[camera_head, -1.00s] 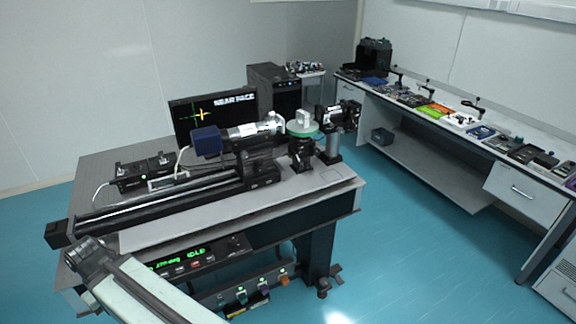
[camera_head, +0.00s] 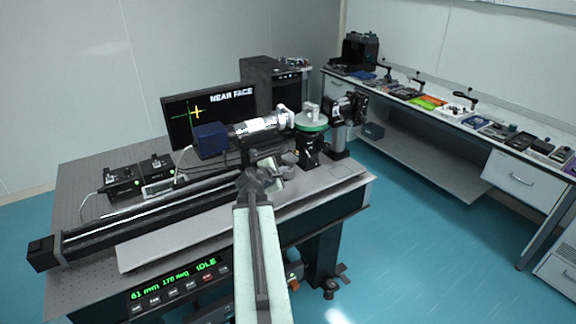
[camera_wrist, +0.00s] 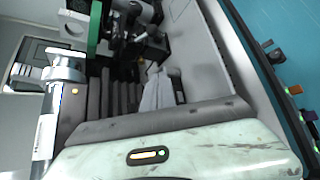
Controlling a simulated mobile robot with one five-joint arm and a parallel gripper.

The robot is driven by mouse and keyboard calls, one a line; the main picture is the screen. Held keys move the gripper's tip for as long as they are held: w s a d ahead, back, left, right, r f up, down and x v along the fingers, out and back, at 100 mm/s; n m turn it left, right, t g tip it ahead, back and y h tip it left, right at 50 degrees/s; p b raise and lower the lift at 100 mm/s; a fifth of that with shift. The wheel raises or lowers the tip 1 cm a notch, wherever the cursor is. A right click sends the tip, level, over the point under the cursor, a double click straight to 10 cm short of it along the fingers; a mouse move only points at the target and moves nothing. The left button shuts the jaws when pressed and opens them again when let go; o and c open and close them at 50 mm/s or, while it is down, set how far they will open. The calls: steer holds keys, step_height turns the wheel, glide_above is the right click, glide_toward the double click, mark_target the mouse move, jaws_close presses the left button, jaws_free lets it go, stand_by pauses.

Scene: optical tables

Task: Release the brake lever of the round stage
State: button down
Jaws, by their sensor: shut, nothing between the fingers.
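The round stage (camera_head: 311,124) is a disc with a green rim on a black post mount, with a light block on top. It stands at the right part of the optical table (camera_head: 345,168). In the wrist view its green edge (camera_wrist: 95,28) shows at the top left. I cannot make out the brake lever in either view. My gripper (camera_head: 268,180) is in front of and left of the stage, over the table's front part, apart from the stage. In the wrist view my gripper (camera_wrist: 160,88) appears shut and empty.
A long rail (camera_head: 150,212) and a white cylinder with a blue end (camera_head: 210,140) lie left of the stage. A black mount (camera_head: 340,108) stands close on its right. A monitor (camera_head: 208,112) reads NEAR FACE. The front panel (camera_head: 180,285) reads 61 mm, 170 deg, IDLE.

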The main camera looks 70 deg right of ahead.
mark_target(310, 157)
steer(key=b+x, duration=0.4)
steer(key=x, duration=0.6)
steer(key=shift+a+f, duration=0.1)
steer(key=s, duration=0.1)
steer(key=s+d+r+p, duration=0.1)
steer(key=s+d+r, duration=0.1)
steer(key=shift+s, duration=0.15)
steer(key=shift+f, duration=0.1)
